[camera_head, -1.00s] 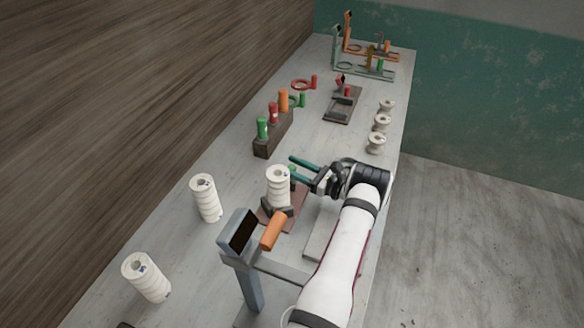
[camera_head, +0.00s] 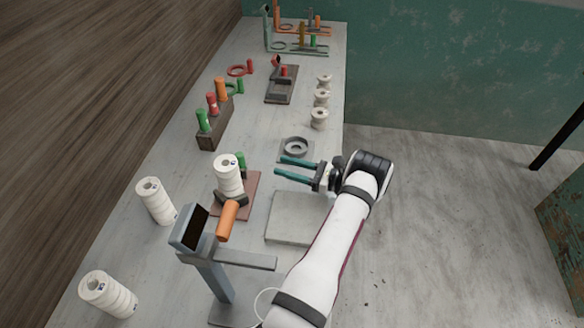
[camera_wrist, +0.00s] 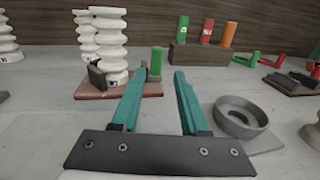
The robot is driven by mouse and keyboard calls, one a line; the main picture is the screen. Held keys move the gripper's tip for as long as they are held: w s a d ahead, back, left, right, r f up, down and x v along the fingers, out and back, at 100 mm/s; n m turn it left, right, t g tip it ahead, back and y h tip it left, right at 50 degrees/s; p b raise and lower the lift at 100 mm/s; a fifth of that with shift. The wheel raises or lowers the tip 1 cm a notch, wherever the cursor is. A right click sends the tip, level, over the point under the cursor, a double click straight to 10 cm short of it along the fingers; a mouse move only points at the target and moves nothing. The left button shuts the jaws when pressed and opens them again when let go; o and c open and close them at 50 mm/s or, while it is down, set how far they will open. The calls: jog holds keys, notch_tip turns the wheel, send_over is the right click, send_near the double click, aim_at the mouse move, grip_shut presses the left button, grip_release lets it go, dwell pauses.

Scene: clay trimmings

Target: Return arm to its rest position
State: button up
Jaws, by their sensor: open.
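My gripper (camera_head: 286,168) is open and empty, with two teal fingers pointing left above the bench (camera_head: 255,125). In the wrist view its fingers (camera_wrist: 155,85) stand apart with nothing between them. A white ribbed insulator (camera_head: 229,178) stands upright on a reddish-brown plate (camera_head: 243,200), left of my gripper. A green-handled piece (camera_head: 240,161) stands beside that insulator; it also shows in the wrist view (camera_wrist: 157,62). A grey ring-shaped dish (camera_head: 296,146) sits just behind my fingers, and shows at right in the wrist view (camera_wrist: 240,115).
Two white insulators (camera_head: 155,200) (camera_head: 108,294) stand at left. A block with coloured handles (camera_head: 214,131) and several white spools (camera_head: 320,118) are farther back. A flat pale plate (camera_head: 296,218) lies below my gripper.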

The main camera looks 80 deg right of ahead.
jog(key=shift+s+a, duration=0.2)
jog(key=shift+s, duration=0.6)
